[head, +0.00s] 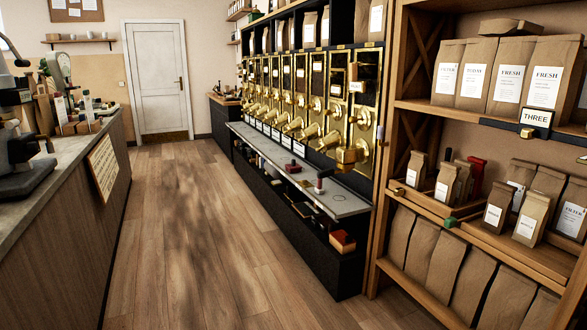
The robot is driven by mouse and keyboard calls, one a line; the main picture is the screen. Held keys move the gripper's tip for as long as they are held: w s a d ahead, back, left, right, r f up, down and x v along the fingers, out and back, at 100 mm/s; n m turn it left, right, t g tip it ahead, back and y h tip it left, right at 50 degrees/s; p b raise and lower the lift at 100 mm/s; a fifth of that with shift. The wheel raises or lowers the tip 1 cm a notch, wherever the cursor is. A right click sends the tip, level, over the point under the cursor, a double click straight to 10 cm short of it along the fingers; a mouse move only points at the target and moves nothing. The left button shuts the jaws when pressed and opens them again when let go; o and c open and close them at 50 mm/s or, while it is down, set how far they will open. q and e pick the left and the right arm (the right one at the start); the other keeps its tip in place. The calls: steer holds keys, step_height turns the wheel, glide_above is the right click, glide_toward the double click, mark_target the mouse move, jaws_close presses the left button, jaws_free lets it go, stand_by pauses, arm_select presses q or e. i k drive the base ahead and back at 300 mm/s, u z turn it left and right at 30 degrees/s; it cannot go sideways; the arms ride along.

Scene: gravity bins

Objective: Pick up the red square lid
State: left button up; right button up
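I cannot clearly make out a red square lid. A small dark red item (293,167) lies on the grey ledge under the brass bins, too small to tell its shape. An orange-red box-like thing (342,241) sits at the near end of the low shelf beneath that ledge. A red upright object (476,176) stands among bags on the right shelf, partly hidden. Neither of my grippers is in view.
Brass gravity bins (300,95) line the right wall above a grey ledge (300,178). A wooden shelf unit (388,185) with paper bags stands near right. A counter (60,200) runs along the left. The wooden floor (185,220) between is clear to the white door (155,80).

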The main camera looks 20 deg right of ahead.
mark_target(294, 165)
steer(key=u, duration=0.1)
steer(key=i, duration=1.9)
steer(key=z, duration=0.3)
steer(key=i, duration=2.7)
steer(key=z, duration=0.8)
